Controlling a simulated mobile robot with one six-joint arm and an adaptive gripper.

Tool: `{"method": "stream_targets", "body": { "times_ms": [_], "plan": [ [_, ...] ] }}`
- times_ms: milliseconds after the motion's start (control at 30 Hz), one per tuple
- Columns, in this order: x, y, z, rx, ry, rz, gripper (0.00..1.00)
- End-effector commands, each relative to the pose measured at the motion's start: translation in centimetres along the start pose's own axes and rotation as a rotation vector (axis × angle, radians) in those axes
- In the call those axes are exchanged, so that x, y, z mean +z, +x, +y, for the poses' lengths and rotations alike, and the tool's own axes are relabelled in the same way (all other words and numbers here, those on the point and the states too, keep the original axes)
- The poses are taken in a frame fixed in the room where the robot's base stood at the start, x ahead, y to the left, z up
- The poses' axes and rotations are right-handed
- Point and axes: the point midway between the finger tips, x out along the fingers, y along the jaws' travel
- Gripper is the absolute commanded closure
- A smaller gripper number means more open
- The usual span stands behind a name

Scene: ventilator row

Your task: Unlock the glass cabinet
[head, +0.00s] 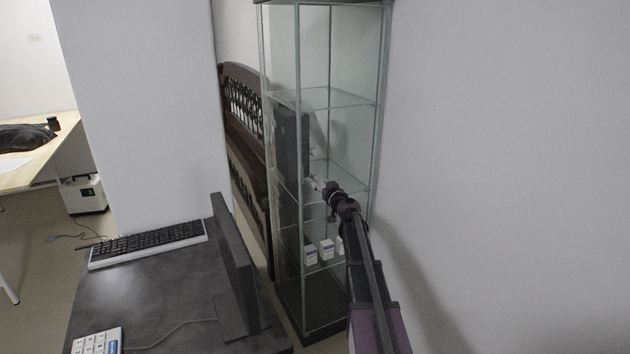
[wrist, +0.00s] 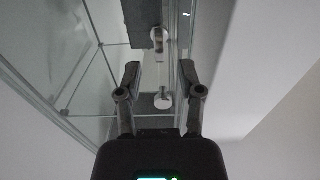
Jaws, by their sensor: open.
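The glass cabinet (head: 283,60) is a tall, narrow case with a metal frame and glass shelves, standing against the wall. My gripper (head: 320,184) is in front of it at mid height. In the wrist view my gripper (wrist: 160,78) has its two fingers spread apart with nothing held between them. A small round pale fitting (wrist: 163,101) lies between the fingers in that view, by the cabinet's frame edge. I cannot tell which is a lock, or whether one is a reflection.
Small white boxes (head: 326,249) stand on a low shelf inside the cabinet. A dark desk (head: 150,290) with a keyboard (head: 150,243) and a monitor (head: 235,270) is at the left front. A dark wooden bench (head: 243,100) is behind the cabinet. A bare wall (head: 520,150) closes the right side.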

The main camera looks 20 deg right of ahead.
Motion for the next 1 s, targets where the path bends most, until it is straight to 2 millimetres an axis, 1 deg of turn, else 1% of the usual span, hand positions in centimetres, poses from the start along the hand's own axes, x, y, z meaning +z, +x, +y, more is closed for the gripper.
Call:
{"method": "stream_targets", "body": {
  "times_ms": [33, 100, 300, 500, 800, 867, 900, 967, 1000],
  "plan": [
    [0.0, 1.1, 0.1, 0.000, 0.000, 0.000, 0.51],
    [0.0, 2.1, 0.1, 0.000, 0.000, 0.000, 0.51],
    [0.0, 4.0, 0.1, 0.000, 0.000, 0.000, 0.51],
    [0.0, 4.7, 0.1, 0.001, 0.000, 0.000, 0.51],
    [0.0, 4.7, 0.1, 0.001, 0.000, 0.000, 0.51],
    [0.0, 4.7, 0.1, 0.001, 0.000, 0.000, 0.69],
    [0.0, 4.7, 0.1, 0.001, 0.000, 0.000, 0.81],
    [0.0, 4.7, 0.1, 0.001, 0.000, 0.000, 0.99],
    [0.0, 4.7, 0.1, 0.001, 0.000, 0.000, 1.00]
  ]
}}
